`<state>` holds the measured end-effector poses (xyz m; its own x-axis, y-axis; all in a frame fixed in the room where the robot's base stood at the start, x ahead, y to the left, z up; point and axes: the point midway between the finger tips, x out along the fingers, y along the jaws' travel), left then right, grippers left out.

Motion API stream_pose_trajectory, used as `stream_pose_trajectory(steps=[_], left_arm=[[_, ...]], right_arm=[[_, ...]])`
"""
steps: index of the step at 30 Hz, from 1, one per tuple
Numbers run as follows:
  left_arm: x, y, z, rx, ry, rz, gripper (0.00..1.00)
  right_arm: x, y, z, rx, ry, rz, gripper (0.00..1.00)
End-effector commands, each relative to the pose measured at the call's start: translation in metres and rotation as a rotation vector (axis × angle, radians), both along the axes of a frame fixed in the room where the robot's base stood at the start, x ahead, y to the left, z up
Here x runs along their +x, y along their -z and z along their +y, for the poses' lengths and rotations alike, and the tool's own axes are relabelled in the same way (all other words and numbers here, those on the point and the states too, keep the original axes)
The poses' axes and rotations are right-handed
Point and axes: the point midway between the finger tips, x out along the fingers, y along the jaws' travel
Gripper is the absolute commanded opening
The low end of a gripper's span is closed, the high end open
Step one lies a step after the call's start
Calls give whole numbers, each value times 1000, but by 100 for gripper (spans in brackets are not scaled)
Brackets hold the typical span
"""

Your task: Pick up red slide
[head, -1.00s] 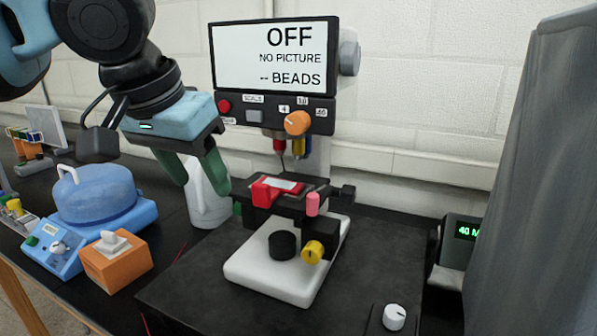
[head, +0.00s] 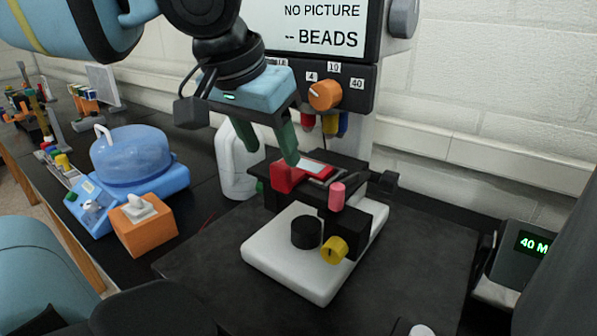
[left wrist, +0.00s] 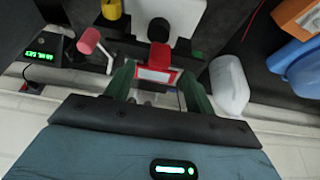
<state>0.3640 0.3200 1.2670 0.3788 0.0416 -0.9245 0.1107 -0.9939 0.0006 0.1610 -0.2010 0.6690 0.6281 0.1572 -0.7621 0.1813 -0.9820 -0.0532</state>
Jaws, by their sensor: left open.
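The red slide (head: 284,178) has a red block end and a pale label. It lies on the black stage (head: 340,166) of the microscope. In the left wrist view the slide (left wrist: 159,57) lies ahead of and between the open green fingers. My left gripper (head: 280,150) is open, above and close beside the slide in the head view; one finger overlaps the slide in the picture. I cannot tell whether either finger touches it. My right gripper is not in view.
The microscope has a white base (head: 275,262), a yellow knob (head: 333,248), a pink knob (head: 337,195) and an orange dial (head: 325,95). A white bottle (head: 236,165) stands behind left. A blue centrifuge (head: 135,160) and an orange box (head: 145,230) stand left.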

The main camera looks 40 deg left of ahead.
Motion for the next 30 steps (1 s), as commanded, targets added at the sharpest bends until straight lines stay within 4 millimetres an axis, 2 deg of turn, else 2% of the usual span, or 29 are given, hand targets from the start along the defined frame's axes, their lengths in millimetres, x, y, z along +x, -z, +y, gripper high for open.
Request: stream_pose_trajectory(steps=[12, 21, 23, 30], left_arm=[[22, 42, 2, 1, 0, 2, 55], [24, 45, 2, 0, 0, -1, 55], [24, 45, 2, 0, 0, -1, 49], [24, 45, 2, 0, 0, -1, 18]], right_arm=[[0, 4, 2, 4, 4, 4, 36], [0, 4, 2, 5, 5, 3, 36], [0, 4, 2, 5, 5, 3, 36], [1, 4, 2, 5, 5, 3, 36]])
